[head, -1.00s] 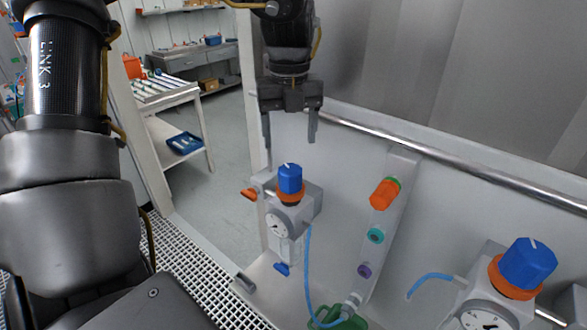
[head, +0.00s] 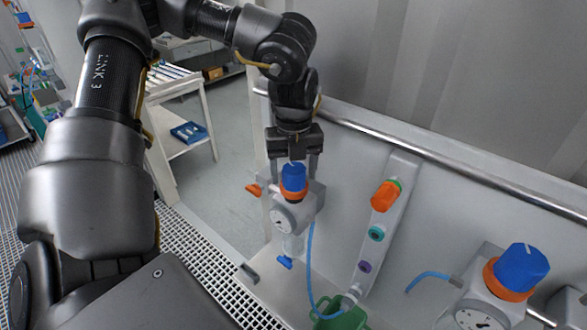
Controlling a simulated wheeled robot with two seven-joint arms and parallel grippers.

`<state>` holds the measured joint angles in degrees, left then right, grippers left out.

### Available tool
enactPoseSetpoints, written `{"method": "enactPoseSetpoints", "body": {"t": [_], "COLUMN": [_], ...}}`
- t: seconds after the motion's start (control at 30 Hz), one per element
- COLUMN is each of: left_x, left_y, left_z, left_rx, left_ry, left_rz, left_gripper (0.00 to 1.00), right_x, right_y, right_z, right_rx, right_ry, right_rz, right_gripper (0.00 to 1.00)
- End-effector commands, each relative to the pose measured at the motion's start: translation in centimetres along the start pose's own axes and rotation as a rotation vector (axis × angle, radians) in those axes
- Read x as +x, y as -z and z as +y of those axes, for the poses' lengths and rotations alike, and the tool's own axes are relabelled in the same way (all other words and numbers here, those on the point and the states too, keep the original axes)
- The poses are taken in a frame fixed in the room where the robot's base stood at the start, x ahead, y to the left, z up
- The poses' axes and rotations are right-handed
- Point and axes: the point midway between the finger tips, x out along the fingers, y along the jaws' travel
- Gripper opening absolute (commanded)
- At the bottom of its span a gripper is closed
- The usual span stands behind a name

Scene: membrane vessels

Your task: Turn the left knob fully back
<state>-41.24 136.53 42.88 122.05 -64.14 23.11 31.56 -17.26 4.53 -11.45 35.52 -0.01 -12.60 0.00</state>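The left knob (head: 293,178) is blue with an orange collar and sits on top of a grey regulator (head: 292,214) with a round gauge. A white mark shows on the knob's top. My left gripper (head: 294,174) points down over this knob, one finger on each side of it. The fingers look open, with a gap to the knob on both sides; I cannot tell whether either touches. My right gripper is not in view. A second blue knob (head: 522,267) with an orange collar stands at the lower right on another gauge body.
A slanted grey panel (head: 377,217) carries orange, teal and purple fittings, right of the left regulator. A blue hose (head: 310,262) hangs to a green container (head: 338,317). A metal rail (head: 420,153) runs along the wall behind. An orange-tipped part (head: 253,189) juts out left of the regulator.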

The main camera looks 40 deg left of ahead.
Motion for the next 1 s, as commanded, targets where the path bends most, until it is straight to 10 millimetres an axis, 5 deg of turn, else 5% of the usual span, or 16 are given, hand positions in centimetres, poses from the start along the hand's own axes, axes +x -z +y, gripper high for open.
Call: {"method": "enactPoseSetpoints", "body": {"t": [0.3, 0.67, 1.0], "left_x": [0.0, 0.4, 0.8], "left_y": [0.0, -0.1, -0.1], "left_z": [0.0, 0.0, 0.1], "left_rx": [0.0, -0.068, -0.332], "left_ry": [-0.001, 0.001, 0.003], "left_rz": [0.0, -0.002, -0.005], "left_gripper": [0.24, 0.24, 0.24], "right_x": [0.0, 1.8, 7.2], "right_y": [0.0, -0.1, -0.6], "right_z": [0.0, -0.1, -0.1], "right_rx": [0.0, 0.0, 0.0], "right_ry": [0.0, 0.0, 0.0], "right_rz": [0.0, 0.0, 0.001], "right_gripper": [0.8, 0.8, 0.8]}}
